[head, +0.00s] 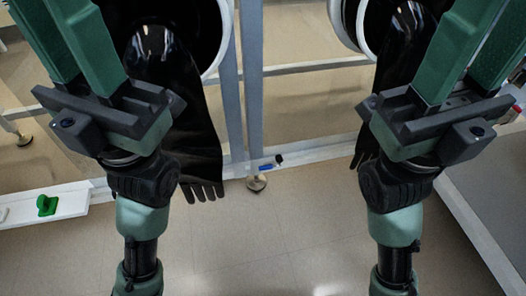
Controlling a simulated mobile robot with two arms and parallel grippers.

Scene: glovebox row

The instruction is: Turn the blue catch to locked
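A small blue catch (268,168) with a black end shows low at the middle, by the white bottom rail just above a levelling foot. It is too small to read its exact setting. My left gripper (55,10) is up and left of it, well apart, with a gap between its green fingers. My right gripper (498,10) is up and right of it, also well apart, its green fingers spaced. The fingertips of both lie at or beyond the top edge. I see nothing held between the visible parts of the fingers.
Black gloves (195,120) (365,140) hang from white ring ports on either side of the grey frame post (254,80). A green handle (46,205) sits on a white ledge (75,204) at left. A grey surface (485,200) edges the right. The floor between my arms is clear.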

